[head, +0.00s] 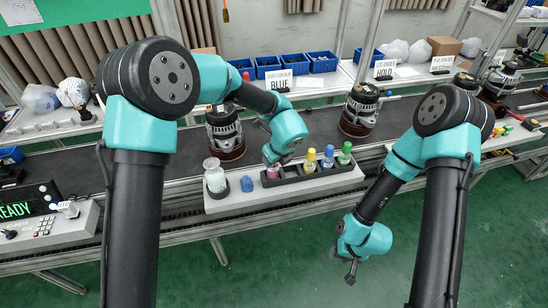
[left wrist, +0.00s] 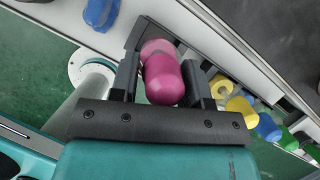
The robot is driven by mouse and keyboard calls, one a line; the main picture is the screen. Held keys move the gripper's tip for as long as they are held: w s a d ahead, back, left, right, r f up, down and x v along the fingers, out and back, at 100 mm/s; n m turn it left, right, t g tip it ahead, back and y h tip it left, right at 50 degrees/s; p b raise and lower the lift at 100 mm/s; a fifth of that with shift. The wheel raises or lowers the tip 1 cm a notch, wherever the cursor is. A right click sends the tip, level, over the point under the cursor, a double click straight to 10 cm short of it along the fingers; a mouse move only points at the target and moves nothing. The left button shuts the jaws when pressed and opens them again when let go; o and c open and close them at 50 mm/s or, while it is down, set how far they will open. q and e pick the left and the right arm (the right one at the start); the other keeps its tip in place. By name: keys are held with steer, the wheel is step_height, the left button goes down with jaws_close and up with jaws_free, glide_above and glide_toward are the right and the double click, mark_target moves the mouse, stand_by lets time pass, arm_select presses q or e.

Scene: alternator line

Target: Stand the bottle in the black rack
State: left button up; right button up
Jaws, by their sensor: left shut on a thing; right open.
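The bottle with a magenta cap (left wrist: 165,80) is between the two fingers of my left gripper (left wrist: 163,84), which is shut on it. In the head view the pink bottle (head: 272,172) shows just below that gripper, at the left end of the black rack (head: 293,172). I cannot tell whether its base rests in the end compartment. The rack also holds bottles with yellow (head: 310,158), blue (head: 328,156) and green (head: 345,152) caps. My right gripper (head: 350,272) is open and empty, low in front of the bench.
A white bottle (head: 215,178) stands in a dark round holder left of the rack. A small blue object (head: 247,184) lies between them on the pale board (head: 275,197). Alternators (head: 226,135) stand behind. Blue bins (head: 295,63) line the back shelf.

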mark_target(274, 166)
arm_select(q)
steer(key=shift+f, duration=1.8)
stand_by(1.9)
steer(key=o, duration=1.3)
steer(key=shift+r, duration=0.15)
steer(key=v, duration=1.7)
steer(key=shift+r, duration=0.1)
